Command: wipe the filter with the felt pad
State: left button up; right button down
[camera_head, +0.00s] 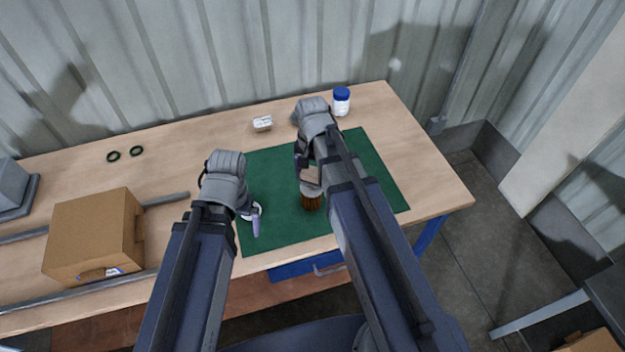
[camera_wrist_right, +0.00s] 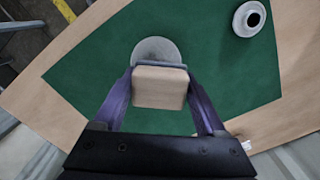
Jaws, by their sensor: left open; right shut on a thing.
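The filter (camera_head: 312,202) stands upright on the green mat, with brown pleated sides and a pale grey top. In the right wrist view its round grey top (camera_wrist_right: 152,48) shows just beyond the held block. My right gripper (camera_head: 309,170) is shut on the felt pad, a tan block (camera_wrist_right: 160,88) with a thin grey layer along one edge. The pad is at or just above the filter's top; I cannot tell whether they touch. My left gripper (camera_head: 255,218) is open at the mat's left side, beside a white ring (camera_head: 250,211).
The green mat (camera_head: 365,165) lies on a wooden table (camera_head: 190,120). A white box (camera_head: 262,124) and a blue-lidded jar (camera_head: 341,102) stand behind it. Two dark rings (camera_head: 125,154) and a cardboard box (camera_head: 95,235) are at left. The mat's right part is clear.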

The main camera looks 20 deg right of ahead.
jog(key=shift+w+f, duration=0.1)
jog(key=shift+w, duration=0.55)
jog(key=w, duration=0.2)
jog(key=shift+w+d+r, duration=0.2)
jog(key=shift+w+d, duration=0.15)
jog(key=shift+d, duration=0.05)
jog(key=shift+s, duration=0.1)
jog(key=shift+s+a+f, duration=0.1)
jog(key=shift+s+a, duration=0.05)
jog(key=shift+s, duration=0.55)
jog(key=shift+s+a+f, duration=0.1)
jog(key=shift+s+a, duration=0.05)
jog(key=shift+s, duration=0.5)
jog(key=shift+s, duration=0.15)
